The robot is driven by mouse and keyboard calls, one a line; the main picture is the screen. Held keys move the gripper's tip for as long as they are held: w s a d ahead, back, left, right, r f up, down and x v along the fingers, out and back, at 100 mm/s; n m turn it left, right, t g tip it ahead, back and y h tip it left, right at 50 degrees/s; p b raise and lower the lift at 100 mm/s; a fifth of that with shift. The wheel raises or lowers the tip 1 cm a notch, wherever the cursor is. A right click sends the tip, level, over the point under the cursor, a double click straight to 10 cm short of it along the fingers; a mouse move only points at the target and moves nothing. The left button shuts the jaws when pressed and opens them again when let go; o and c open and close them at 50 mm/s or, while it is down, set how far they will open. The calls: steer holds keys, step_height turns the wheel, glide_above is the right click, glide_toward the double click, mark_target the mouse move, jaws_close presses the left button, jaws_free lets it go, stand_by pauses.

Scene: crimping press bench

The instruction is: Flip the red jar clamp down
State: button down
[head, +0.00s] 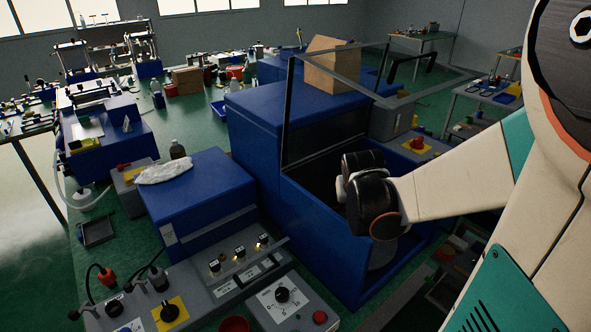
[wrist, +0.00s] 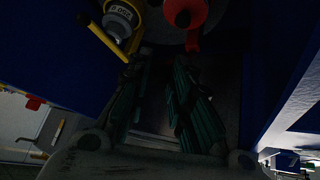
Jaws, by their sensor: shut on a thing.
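In the wrist view, a red jar clamp part (wrist: 185,12) is at the top right of centre. A short red lever (wrist: 193,40) runs down from it toward my right fingertip. Two dark fingers with green ribbed sides belong to my gripper (wrist: 161,62). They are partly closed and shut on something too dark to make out. A yellow lever (wrist: 105,38) slants toward my left fingertip, beside a pale labelled round part (wrist: 120,15). In the head view, my wrist reaches into an open blue cabinet, and it hides the fingers and the clamp.
The blue cabinet (head: 320,240) has high walls around my gripper, and its framed lid (head: 292,110) is raised. A cardboard box (head: 332,65) stands behind. A grey control panel (head: 240,262) with knobs is at the front left. Blue walls (wrist: 45,60) close in beside the fingers.

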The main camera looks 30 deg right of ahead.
steer(key=shift+s+f, duration=0.5)
steer(key=c, duration=1.4)
jaws_free()
steer(key=shift+a, duration=0.15)
